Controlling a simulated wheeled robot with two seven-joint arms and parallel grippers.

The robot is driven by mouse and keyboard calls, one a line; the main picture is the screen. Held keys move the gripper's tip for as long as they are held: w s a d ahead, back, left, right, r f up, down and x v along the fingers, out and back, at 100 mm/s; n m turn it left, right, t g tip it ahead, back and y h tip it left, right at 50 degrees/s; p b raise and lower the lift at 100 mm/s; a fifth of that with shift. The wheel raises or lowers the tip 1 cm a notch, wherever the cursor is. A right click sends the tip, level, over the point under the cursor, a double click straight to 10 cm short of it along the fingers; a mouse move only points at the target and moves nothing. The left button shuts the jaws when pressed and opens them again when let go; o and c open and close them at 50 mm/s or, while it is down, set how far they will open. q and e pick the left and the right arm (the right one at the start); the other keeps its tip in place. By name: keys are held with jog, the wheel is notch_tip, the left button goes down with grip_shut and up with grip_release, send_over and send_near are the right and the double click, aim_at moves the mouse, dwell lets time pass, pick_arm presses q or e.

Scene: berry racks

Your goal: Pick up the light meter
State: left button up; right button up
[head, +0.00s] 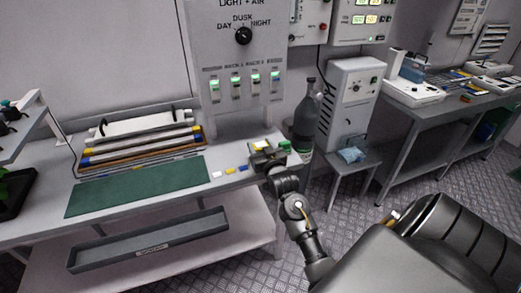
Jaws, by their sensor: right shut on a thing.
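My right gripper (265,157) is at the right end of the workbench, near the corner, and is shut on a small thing. A green item (285,147) is just right of the fingers. My left gripper is not in view.
A dark bottle (306,120) stands close right of the gripper. Small coloured tags (230,170) lie left of it, beside a green mat (138,186). A control panel (238,50) rises behind. A grey tray (150,240) is below the bench top.

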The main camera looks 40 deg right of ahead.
jog(key=s+a+r, duration=0.1)
jog(key=s+r, duration=1.1)
jog(key=s, duration=0.2)
jog(key=shift+a, duration=0.2)
